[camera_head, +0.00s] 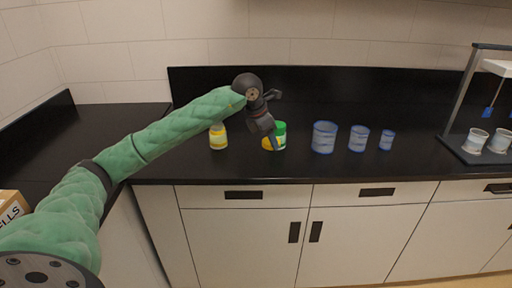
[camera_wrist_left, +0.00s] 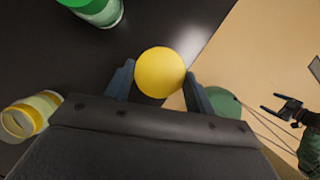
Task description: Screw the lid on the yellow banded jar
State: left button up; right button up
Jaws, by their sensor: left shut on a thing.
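My left gripper (camera_head: 270,139) is shut on a yellow round lid (camera_head: 266,144). In the left wrist view the lid (camera_wrist_left: 160,72) sits between the two fingertips (camera_wrist_left: 160,82), its flat round face showing. The yellow banded jar (camera_head: 218,137) stands upright on the counter, to the left of the gripper and apart from it. It also shows at the left of the wrist view (camera_wrist_left: 38,112). My right gripper (camera_wrist_left: 285,107) shows small at the right of the wrist view, its fingers apart and empty, away from the counter.
A green-lidded jar (camera_head: 281,130) stands close beside the held lid. Several blue-tinted cups (camera_head: 324,138) stand to the right on the black counter (camera_head: 420,165). A rack (camera_head: 465,150) with white cups is at far right. Counter between banded jar and gripper is clear.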

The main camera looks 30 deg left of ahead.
pick_arm(q)
jog(key=shift+w+d+r+b, duration=0.15)
jog(key=shift+w+d+r, duration=0.2)
jog(key=shift+d+r, duration=0.25)
jog(key=shift+w+d+r+b, duration=0.15)
jog(key=shift+w+d+r, duration=0.2)
jog(key=shift+d, duration=0.4)
